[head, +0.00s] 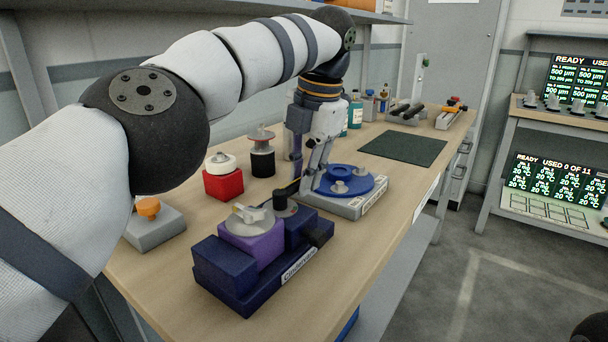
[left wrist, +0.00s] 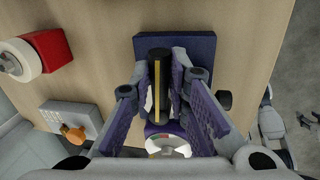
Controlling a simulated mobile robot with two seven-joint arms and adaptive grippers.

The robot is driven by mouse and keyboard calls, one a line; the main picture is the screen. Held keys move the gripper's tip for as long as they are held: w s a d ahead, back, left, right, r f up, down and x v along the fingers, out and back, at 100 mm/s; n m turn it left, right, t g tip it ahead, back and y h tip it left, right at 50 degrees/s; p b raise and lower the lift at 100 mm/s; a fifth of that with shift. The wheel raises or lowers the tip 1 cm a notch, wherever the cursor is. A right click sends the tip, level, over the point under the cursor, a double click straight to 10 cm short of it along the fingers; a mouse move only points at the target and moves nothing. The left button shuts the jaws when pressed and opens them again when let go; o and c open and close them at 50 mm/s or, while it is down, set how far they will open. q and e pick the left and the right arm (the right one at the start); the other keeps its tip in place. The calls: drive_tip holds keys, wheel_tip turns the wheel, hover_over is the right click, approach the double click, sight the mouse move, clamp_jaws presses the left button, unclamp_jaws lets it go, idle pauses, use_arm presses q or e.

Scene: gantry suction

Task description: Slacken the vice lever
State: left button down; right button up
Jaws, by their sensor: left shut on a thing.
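The dark blue vice (head: 245,275) with a labelled front stands on the wooden bench, and its blue body also shows in the left wrist view (left wrist: 203,43). A purple block (head: 258,248) with a pale disc on top sits in it. The vice lever (left wrist: 159,85) is a black bar with a yellow stripe. Its pivot end is by a round dial with red and green marks (left wrist: 165,144). My left gripper (left wrist: 163,72) is shut on the lever, one finger on each side. In the head view the fingers partly hide the lever.
A grey fixture with a blue round plate (head: 362,190) stands close behind the vice. A red block with a white roll (head: 222,185), a black post (head: 262,162) and a grey box with an orange knob (head: 150,210) are nearby. A dark mat (head: 404,148) lies clear farther back.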

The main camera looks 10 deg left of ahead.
idle(0.4)
use_arm(q)
drive_tip(key=c, duration=1.5)
unclamp_jaws()
drive_tip(key=shift+c, duration=0.2)
